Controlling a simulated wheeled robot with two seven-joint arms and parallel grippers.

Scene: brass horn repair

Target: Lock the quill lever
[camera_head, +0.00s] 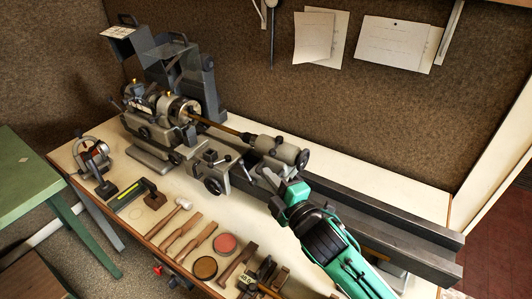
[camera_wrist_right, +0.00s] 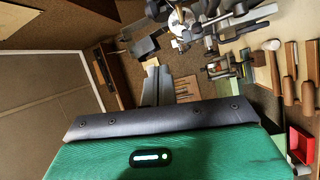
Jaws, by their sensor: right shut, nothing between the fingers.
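The lathe tailstock (camera_head: 278,148) is a grey casting with a round handwheel (camera_head: 302,159) at its right end. A small dark lever (camera_head: 248,137) sticks up at its left end; I take it to be the quill lever, but it is too small to tell which way it is set. My right gripper (camera_head: 272,177) is just in front of and below the tailstock, apart from the lever. In the right wrist view its two grey fingers (camera_wrist_right: 157,72) lie together with nothing between them. My left gripper is not in view.
A brass tube (camera_head: 217,127) runs from the headstock (camera_head: 180,108) to the tailstock. The cross-slide (camera_head: 212,171) stands left of my right gripper. A mallet (camera_head: 169,219), wooden tools and round tins (camera_head: 205,268) lie along the bench front. The lathe bed (camera_head: 385,215) extends right.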

